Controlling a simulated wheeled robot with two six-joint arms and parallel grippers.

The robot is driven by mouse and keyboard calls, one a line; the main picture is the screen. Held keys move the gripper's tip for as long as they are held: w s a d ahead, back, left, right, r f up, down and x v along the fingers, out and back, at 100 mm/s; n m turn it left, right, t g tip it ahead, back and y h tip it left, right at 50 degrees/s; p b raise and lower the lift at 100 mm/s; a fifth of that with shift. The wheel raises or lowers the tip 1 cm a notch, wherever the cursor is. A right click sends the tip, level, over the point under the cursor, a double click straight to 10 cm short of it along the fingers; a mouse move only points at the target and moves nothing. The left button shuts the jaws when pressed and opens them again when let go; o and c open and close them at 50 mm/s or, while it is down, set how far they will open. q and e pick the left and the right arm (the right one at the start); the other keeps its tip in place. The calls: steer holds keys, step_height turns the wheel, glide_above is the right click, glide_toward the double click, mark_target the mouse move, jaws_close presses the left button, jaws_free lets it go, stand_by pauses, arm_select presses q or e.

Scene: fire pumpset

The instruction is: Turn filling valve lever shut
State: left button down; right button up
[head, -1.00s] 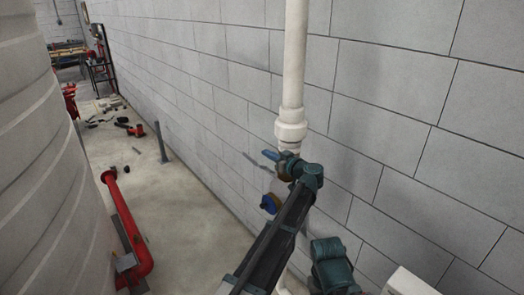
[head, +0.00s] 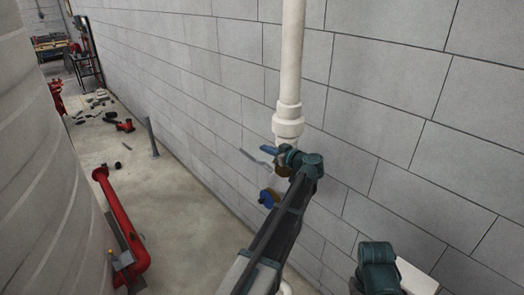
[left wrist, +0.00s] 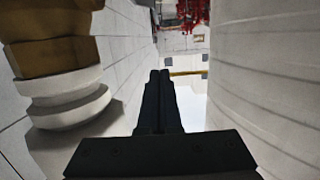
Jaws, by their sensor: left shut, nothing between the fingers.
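The brass valve (head: 283,171) sits under the white collar (head: 288,122) of an upright pipe. It also shows at the upper left of the left wrist view (left wrist: 45,58). My left gripper (left wrist: 160,78) is shut and empty, its fingers pointing along the wall beside the valve. In the head view its wrist covers part of the valve. A blue part (head: 270,150) shows beside the wrist; I cannot tell whether it is the lever. Another blue part (head: 268,198) shows lower down. No contact with a lever can be made out. My right gripper is not in view.
A block wall (head: 420,90) stands close behind the pipe. A large pale tank (head: 40,190) fills the left side. A red pipe (head: 125,225) lies on the floor between them, with loose parts and a red piece (head: 125,125) further back.

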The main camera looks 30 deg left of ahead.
arm_select(q)
steer(key=b, duration=0.2)
glide_above(247, 153)
steer(key=d, duration=0.2)
steer(key=shift+s+a+f, duration=0.1)
steer(key=shift+s+f, duration=0.05)
steer(key=shift+f, duration=0.35)
steer(key=shift+s+f, duration=0.15)
steer(key=shift+f, duration=0.35)
steer(key=shift+s+d+f+b, duration=0.15)
steer(key=shift+d+f+b, duration=0.05)
steer(key=shift+f+b, duration=0.7)
steer(key=shift+a+f+b, duration=0.1)
steer(key=shift+f+b, duration=0.9)
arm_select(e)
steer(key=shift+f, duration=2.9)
arm_select(q)
step_height(247, 153, down, 2)
steer(key=shift+a+b, duration=0.1)
steer(key=shift+b, duration=0.9)
steer(key=shift+r, duration=0.15)
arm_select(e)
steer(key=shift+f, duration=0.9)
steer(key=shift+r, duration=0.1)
